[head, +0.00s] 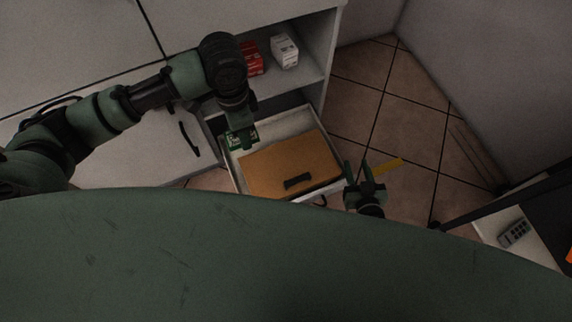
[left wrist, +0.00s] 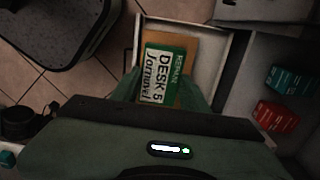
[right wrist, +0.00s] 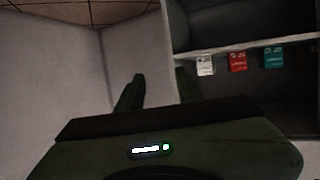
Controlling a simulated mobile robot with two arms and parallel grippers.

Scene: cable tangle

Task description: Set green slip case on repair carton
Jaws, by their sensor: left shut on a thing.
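My left gripper (head: 240,136) is shut on the green slip case (head: 243,141), over the left side of an open drawer. In the left wrist view the case (left wrist: 164,75) shows its green and white face with printed text between the fingers. The brown repair carton (head: 270,168) lies flat in the drawer, and part of it shows behind the case in the left wrist view (left wrist: 188,61). A small dark mark or object is on its front part. My right gripper (head: 363,175) is open and empty, right of the drawer; its fingers stand apart in the right wrist view (right wrist: 158,92).
The pale drawer (head: 303,120) juts from a cabinet. A red box (head: 252,58) and a white box (head: 285,51) stand on the shelf above; a teal box (right wrist: 274,57) also shows. A grey remote (head: 514,234) lies at right.

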